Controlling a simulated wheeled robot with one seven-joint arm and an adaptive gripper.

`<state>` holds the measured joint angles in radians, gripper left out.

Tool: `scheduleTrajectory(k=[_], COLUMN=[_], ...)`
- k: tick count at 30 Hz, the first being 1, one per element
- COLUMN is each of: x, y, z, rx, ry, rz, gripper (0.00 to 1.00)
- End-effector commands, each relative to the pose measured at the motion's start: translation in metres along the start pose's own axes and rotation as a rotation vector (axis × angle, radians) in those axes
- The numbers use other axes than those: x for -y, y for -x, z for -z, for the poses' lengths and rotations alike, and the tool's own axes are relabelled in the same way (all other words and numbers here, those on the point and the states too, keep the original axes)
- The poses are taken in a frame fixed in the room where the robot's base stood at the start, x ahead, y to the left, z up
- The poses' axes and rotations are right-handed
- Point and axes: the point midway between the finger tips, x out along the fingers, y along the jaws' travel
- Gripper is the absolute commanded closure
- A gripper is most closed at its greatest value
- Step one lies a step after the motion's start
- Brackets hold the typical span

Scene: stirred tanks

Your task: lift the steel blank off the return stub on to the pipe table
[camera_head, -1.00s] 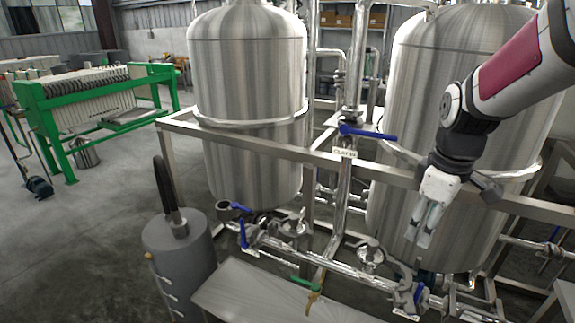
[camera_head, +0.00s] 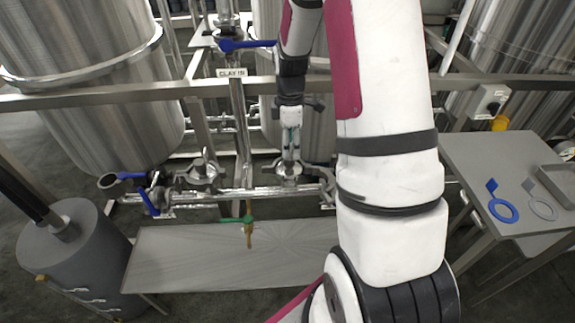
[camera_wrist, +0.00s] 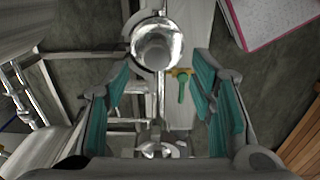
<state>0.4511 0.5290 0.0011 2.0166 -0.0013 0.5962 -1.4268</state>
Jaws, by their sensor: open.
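My gripper (camera_head: 291,150) points down over the pipework at the centre of the head view. In the wrist view its teal-padded fingers (camera_wrist: 162,68) are open and apart, with nothing clamped. A shiny round steel piece (camera_wrist: 155,48) shows between and beyond the fingertips; it looks like the steel blank on top of the stub. In the head view a steel clamp fitting (camera_head: 288,172) sits just under the fingers; the blank cannot be told apart from the stub there. A grey table (camera_head: 465,160) at the right, possibly the pipe table, carries a blue tabbed ring (camera_head: 503,208).
A grey tabbed ring (camera_head: 541,206) and a tray (camera_head: 557,180) also lie on the right table. A frame rail (camera_head: 120,94) crosses behind the pipes. A green-handled valve (camera_head: 247,220) stands left of my gripper above a low metal bench (camera_head: 180,262). A grey cylinder (camera_head: 72,255) stands at left.

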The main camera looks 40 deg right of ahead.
Motion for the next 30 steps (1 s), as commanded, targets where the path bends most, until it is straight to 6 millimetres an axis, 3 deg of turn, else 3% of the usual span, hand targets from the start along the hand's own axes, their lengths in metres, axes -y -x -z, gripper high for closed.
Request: scheduleTrajectory(k=[8, 16, 26, 30], x=[0.0, -0.004, -0.004, -0.004], y=[-0.021, -0.058, -0.064, -0.063], z=[0.001, 0.003, 0.003, 0.003], rx=[0.0, 0.0, 0.0, 0.0], ry=[-0.001, -0.001, -0.001, -0.001], rz=[0.002, 0.003, -0.001, -0.001], gripper=[0.5, 0.5, 0.5, 0.81])
